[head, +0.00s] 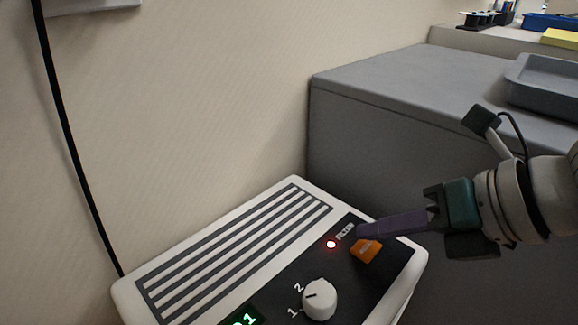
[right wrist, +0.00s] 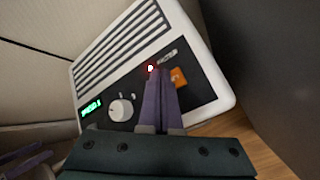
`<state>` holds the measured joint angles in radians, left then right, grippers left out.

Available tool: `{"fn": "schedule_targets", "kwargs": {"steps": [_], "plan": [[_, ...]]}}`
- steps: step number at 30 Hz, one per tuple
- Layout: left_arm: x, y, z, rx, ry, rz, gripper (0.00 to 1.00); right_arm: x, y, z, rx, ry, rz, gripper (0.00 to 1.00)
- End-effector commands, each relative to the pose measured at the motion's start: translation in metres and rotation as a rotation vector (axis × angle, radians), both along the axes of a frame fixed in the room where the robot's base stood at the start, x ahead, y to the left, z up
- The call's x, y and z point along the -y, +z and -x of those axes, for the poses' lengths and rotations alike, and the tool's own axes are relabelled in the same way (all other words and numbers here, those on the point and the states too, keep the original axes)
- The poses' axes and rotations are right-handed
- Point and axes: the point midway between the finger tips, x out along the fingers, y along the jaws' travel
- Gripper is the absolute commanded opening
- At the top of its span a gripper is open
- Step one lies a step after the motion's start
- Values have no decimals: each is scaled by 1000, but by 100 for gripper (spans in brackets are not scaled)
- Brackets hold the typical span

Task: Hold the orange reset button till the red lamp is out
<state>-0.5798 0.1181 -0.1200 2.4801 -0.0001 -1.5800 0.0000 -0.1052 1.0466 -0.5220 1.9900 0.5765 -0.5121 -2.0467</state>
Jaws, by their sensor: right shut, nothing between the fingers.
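The orange reset button (head: 366,250) is on the dark panel of a white unit, and it also shows in the right wrist view (right wrist: 178,77). The red lamp (head: 331,244) beside it is lit, and its glow shows in the right wrist view (right wrist: 151,68). My right gripper (head: 362,231) is shut and empty. Its purple fingertips (right wrist: 160,74) are right by the button, overlapping its edge in the head view; I cannot tell if they touch it. Purple parts at the lower left of the right wrist view look like my left gripper (right wrist: 28,163); its jaws are unclear.
The panel also has a white knob (head: 320,299) marked 1 and 2, a green display (head: 243,319) and a slotted grille (head: 240,262). A grey cabinet (head: 400,110) stands behind on the right, with a grey tray (head: 545,90) on top. A black cable (head: 75,160) hangs along the wall.

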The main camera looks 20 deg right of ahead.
Motion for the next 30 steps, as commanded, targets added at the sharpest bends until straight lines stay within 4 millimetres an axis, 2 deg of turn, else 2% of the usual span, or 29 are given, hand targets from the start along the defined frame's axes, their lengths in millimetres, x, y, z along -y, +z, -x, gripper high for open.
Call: {"fn": "schedule_targets", "kwargs": {"steps": [30], "plan": [[0,-4,0,0,1,1,79,0,-9,0,0,0,0,0]]}}
